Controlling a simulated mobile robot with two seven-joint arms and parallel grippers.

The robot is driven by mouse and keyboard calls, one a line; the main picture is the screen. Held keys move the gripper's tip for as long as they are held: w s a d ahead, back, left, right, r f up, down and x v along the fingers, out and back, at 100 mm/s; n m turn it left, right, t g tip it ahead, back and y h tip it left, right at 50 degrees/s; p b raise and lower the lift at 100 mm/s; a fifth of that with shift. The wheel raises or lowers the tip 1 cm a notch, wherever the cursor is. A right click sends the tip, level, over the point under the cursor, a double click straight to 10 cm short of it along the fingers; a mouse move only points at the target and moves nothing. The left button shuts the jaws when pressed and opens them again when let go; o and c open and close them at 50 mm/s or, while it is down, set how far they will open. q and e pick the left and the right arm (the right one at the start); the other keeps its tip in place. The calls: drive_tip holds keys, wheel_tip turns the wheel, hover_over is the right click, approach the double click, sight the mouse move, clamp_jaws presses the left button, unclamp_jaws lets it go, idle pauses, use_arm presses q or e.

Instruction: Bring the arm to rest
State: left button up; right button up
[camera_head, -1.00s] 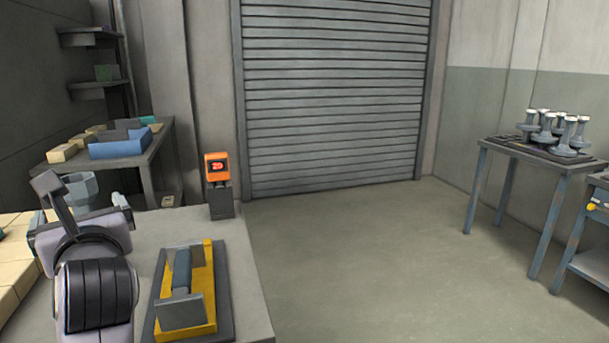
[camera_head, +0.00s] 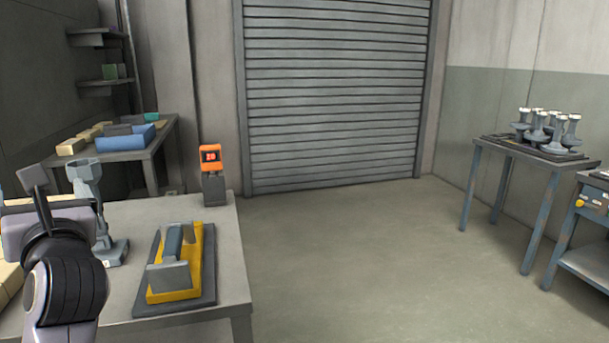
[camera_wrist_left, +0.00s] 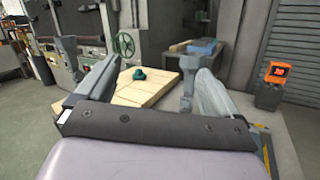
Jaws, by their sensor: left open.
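My left arm stands at the lower left of the head view, over the left side of the grey table (camera_head: 222,270). Its gripper (camera_wrist_left: 148,85) shows in the left wrist view with the two fingers wide apart and nothing held between them. A grey stand with a cup-like top (camera_head: 86,178) is just right of the arm in the head view. It also shows in the left wrist view (camera_wrist_left: 188,88), close by the right finger; I cannot tell whether they touch. My right gripper is in neither view.
A yellow fixture (camera_head: 195,285) on a dark plate and an orange display (camera_head: 211,156) are on the table. A teal knob-like piece (camera_wrist_left: 139,74) lies on pale blocks. A blue tray (camera_head: 128,138) is behind. Open floor lies right, before another table (camera_head: 530,152).

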use_arm(q)
drive_tip(key=s+a+r+m+y, duration=0.2)
drive_tip(key=s+a+r+y, duration=0.15)
drive_tip(key=a+r, duration=0.3)
drive_tip(key=w+d+f+n+t+h, duration=0.1)
drive_tip(key=d+f+n+t+h, duration=0.2)
drive_tip(key=d+f+n+h, duration=0.6)
drive_tip(key=d+f+n+t+h, duration=0.25)
drive_tip(key=f+n+h, duration=0.5)
drive_tip(key=n, duration=0.55)
drive_tip(key=w+d+f+n+t+h, duration=0.1)
drive_tip(key=d+f+n+t+h, duration=0.1)
drive_tip(key=d+f+n+h, duration=0.6)
drive_tip(key=s+f+m+g, duration=0.1)
drive_tip(key=s+f+g, duration=0.2)
drive_tip(key=f, duration=0.6)
drive_tip(key=s+f+m+g, duration=0.2)
drive_tip(key=s+f+g, duration=0.15)
drive_tip(key=f, duration=0.45)
drive_tip(key=s+a+f+m+g+y, duration=0.2)
drive_tip(key=s+f+g, duration=0.1)
drive_tip(key=s+f, duration=0.3)
drive_tip(key=s+a+f+m+g+y, duration=0.2)
drive_tip(key=s+a+f, duration=0.15)
drive_tip(key=f, duration=0.45)
drive_tip(key=d+r+n+p, duration=0.4)
drive_tip(key=d+n, duration=0.1)
drive_tip(key=d, duration=0.6)
drive_tip(key=shift+r+t, duration=0.4)
